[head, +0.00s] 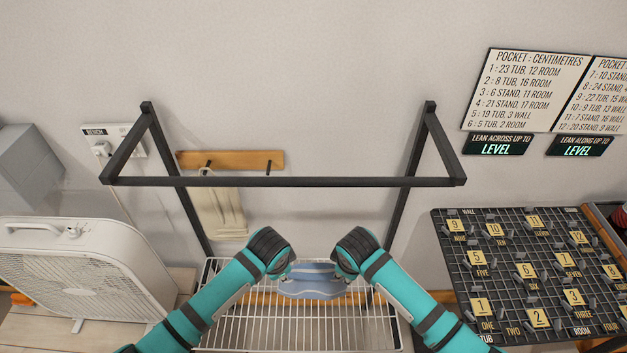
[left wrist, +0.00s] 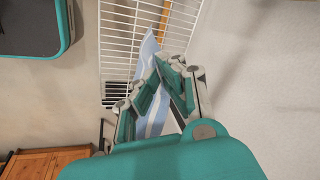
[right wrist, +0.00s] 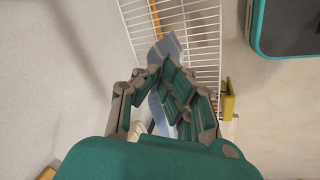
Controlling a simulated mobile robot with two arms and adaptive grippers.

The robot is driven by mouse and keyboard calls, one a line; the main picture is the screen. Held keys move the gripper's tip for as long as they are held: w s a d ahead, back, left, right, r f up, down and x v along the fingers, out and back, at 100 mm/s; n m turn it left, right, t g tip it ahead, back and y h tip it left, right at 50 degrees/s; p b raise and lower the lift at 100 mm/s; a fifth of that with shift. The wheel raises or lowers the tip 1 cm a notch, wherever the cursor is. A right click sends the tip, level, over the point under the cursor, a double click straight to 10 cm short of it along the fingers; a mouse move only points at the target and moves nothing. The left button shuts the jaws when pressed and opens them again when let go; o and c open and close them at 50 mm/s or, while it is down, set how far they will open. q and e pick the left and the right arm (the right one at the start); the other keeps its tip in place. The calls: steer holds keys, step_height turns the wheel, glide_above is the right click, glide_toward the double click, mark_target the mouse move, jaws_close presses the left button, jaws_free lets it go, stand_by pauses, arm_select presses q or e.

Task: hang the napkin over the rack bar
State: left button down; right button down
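The light blue striped napkin (head: 312,281) hangs between my two grippers in the head view, sagging a little. My left gripper (head: 285,271) is shut on its left end; the cloth also shows between the fingers in the left wrist view (left wrist: 148,48). My right gripper (head: 344,271) is shut on its right end; the cloth shows in the right wrist view (right wrist: 168,46). The dark rack bar (head: 280,182) runs level across the head view, above the napkin in the picture. The bar is bare. Both grippers appear below it in the picture and apart from it.
A white wire shelf (head: 290,333) lies beneath the napkin. A white fan (head: 85,272) stands at left. A wooden peg rail (head: 230,160) with a cream cloth (head: 220,210) is on the wall behind the bar. A black numbered grid board (head: 530,270) is at right.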

arm_select(q)
steer(key=shift+s+d+r, duration=0.2)
steer(key=shift+s+d, duration=0.05)
steer(key=shift+d, duration=0.05)
steer(key=shift+w+a+f, duration=0.1)
steer(key=shift+a, duration=0.05)
